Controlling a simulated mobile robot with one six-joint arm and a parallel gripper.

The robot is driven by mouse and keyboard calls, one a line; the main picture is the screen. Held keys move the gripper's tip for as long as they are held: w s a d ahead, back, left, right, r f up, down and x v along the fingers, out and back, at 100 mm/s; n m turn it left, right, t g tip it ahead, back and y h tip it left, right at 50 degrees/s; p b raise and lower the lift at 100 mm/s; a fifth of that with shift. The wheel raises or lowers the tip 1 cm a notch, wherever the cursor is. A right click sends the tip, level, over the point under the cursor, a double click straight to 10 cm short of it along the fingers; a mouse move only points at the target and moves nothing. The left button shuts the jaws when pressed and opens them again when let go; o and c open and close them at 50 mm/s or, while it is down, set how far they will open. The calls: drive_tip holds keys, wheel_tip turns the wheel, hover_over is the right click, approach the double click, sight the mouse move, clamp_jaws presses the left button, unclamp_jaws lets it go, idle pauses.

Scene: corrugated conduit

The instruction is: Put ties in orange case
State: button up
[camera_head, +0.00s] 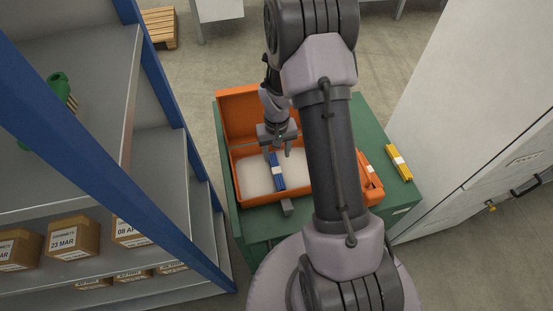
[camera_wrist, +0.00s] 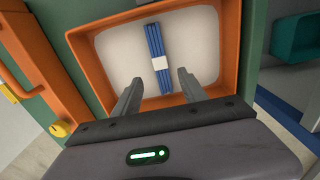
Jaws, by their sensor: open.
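The orange case (camera_head: 241,195) stands open on a green table, its lid (camera_head: 252,108) raised at the back; in the wrist view its rim (camera_wrist: 238,40) frames a white floor. A bundle of blue ties (camera_head: 277,172) with a white band lies inside; it also shows in the wrist view (camera_wrist: 154,42). My gripper (camera_head: 278,147) is open above the case; in the wrist view its fingers (camera_wrist: 158,86) appear on either side of the bundle's near end, with gaps. A yellow bundle with a white band (camera_head: 399,162) lies on the table, right of my arm. My arm hides the case's right part.
The green table (camera_head: 413,190) has some bare top at the right. A shelf with a blue post (camera_head: 175,110) and small boxes (camera_head: 73,238) stands close on the left. A pale cabinet (camera_head: 480,110) stands on the right. A wooden pallet (camera_head: 160,27) lies behind.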

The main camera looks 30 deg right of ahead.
drive_tip(key=s+a+r+t, duration=0.25)
drive_tip(key=a+r, duration=0.25)
drive_tip(key=r, duration=0.7)
drive_tip(key=s+a+r+t, duration=0.1)
drive_tip(key=s+a+r, duration=0.25)
drive_tip(key=r, duration=0.95)
drive_tip(key=s+a+r+t+y, duration=0.1)
drive_tip(key=s+a+r, duration=0.3)
drive_tip(key=s, duration=0.2)
drive_tip(key=s+a+r+m+t+y, duration=0.1)
drive_tip(key=s+a+r, duration=0.2)
drive_tip(key=s, duration=0.3)
drive_tip(key=shift+s+a+r, duration=0.35)
drive_tip(key=shift+a+r, duration=0.05)
drive_tip(key=shift+a, duration=0.2)
